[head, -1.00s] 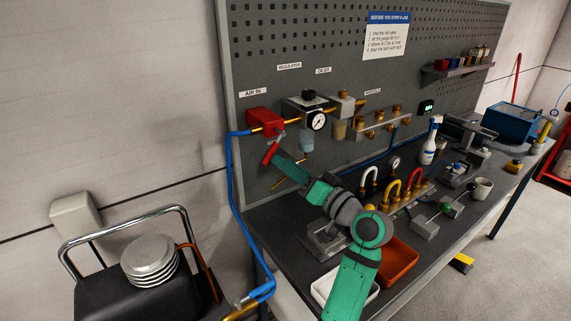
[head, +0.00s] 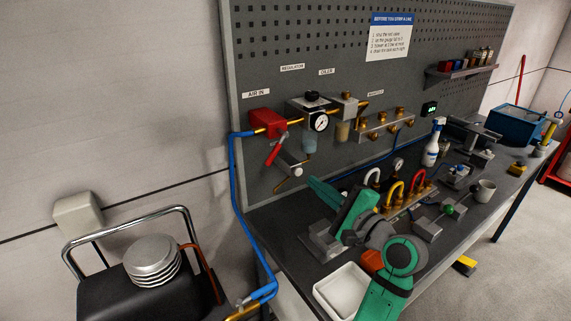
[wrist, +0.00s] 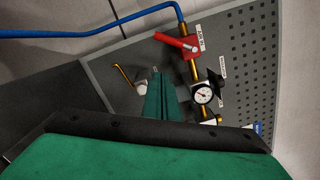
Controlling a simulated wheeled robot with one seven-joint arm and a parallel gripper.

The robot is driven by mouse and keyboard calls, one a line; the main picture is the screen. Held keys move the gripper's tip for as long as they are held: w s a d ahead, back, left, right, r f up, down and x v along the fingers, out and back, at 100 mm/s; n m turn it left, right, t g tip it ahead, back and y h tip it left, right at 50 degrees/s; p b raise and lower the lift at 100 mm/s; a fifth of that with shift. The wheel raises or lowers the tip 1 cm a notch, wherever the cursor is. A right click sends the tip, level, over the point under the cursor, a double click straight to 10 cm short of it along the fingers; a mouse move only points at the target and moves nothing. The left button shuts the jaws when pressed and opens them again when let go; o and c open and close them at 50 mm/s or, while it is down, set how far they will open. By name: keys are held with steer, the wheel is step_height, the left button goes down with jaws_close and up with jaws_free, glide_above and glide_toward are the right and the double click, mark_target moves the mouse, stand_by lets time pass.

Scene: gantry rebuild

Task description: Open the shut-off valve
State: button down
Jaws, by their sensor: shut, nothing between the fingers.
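The shut-off valve is a red block (head: 268,122) on the brass air line under the AIR IN label. Its red lever (head: 274,153) slants down and to the left from the pipe. In the wrist view the red lever (wrist: 176,42) lies across the upper middle, beside the pipe. My gripper (head: 313,181) is below and right of the lever in the head view, apart from it. Its green fingers (wrist: 160,76) are together and empty, pointing toward the panel. They do not touch the lever.
A regulator with a round gauge (head: 320,123) sits right of the valve. A pale round-ended fitting (head: 295,171) and thin brass rod are below. A blue hose (head: 236,185) runs down the left. A white tray (head: 345,290) and coloured hose loops (head: 394,192) are on the bench.

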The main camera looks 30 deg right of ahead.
mark_target(276, 150)
steer(key=w+a+r+m, duration=0.2)
steer(key=w+a, duration=0.2)
steer(key=w, duration=0.5)
steer(key=shift+w+a+r, duration=0.15)
steer(key=shift+w+a, duration=0.05)
steer(key=shift+w, duration=0.05)
stand_by(0.5)
